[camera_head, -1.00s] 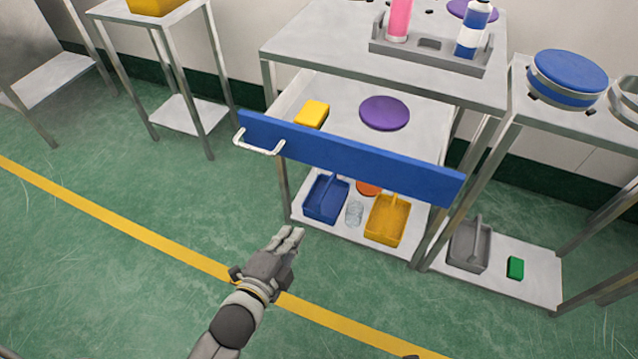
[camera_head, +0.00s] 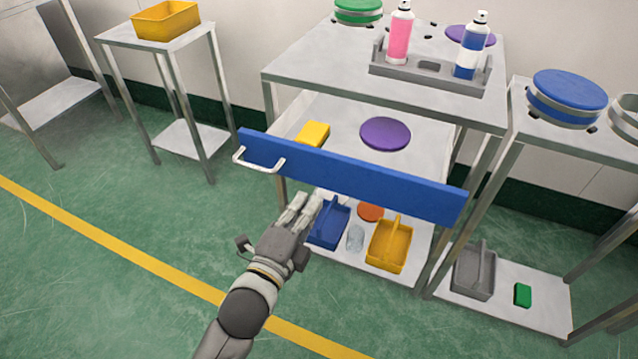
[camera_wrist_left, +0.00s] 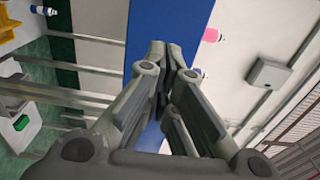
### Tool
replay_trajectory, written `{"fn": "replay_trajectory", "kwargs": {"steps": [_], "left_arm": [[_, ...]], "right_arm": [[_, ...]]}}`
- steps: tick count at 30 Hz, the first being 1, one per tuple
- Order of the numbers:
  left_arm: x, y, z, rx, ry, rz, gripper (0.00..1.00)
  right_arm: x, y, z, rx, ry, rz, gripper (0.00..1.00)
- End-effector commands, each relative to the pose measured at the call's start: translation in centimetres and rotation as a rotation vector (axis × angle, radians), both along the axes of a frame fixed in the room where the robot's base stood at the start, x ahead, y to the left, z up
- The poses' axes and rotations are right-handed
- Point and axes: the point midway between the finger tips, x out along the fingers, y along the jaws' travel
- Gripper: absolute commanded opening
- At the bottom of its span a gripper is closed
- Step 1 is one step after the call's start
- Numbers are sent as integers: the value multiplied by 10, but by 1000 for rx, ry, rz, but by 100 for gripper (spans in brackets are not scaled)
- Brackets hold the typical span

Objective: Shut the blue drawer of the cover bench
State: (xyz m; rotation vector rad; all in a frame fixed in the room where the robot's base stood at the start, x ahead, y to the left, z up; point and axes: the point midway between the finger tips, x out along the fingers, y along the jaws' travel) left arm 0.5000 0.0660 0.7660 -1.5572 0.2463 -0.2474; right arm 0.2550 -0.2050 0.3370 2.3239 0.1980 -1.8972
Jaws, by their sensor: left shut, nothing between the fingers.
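The blue drawer (camera_head: 350,178) of the cover bench (camera_head: 290,68) stands pulled out toward me. Its front is a long blue panel with a pale handle (camera_head: 258,162) near the left end. Inside lie a yellow box (camera_head: 313,134) and a purple disc (camera_head: 385,133). My left gripper (camera_head: 307,205) is shut and empty, in front of and below the panel, right of the handle. In the left wrist view the gripper (camera_wrist_left: 170,65) points at the blue panel (camera_wrist_left: 140,30); I cannot tell whether it touches. My right gripper is not in view.
On the bench top a grey rack (camera_head: 430,75) holds a pink can (camera_head: 398,38) and a blue-white can (camera_head: 470,50). The lower shelf carries a blue caddy (camera_head: 330,225) and a yellow caddy (camera_head: 388,243). A side table (camera_head: 545,122) stands right. Floor in front is clear.

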Motion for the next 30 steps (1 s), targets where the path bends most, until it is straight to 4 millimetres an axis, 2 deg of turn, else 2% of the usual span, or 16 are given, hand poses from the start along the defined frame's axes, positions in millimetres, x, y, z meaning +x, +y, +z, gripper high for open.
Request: {"fn": "replay_trajectory", "kwargs": {"steps": [6,12,30], "left_arm": [[34,-11,0,-1,-2,0,0],[55,-18,-1,1,0,1,0],[64,-21,0,1,1,0,0]], "right_arm": [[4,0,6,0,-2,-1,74],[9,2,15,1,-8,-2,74],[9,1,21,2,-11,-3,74]]}}
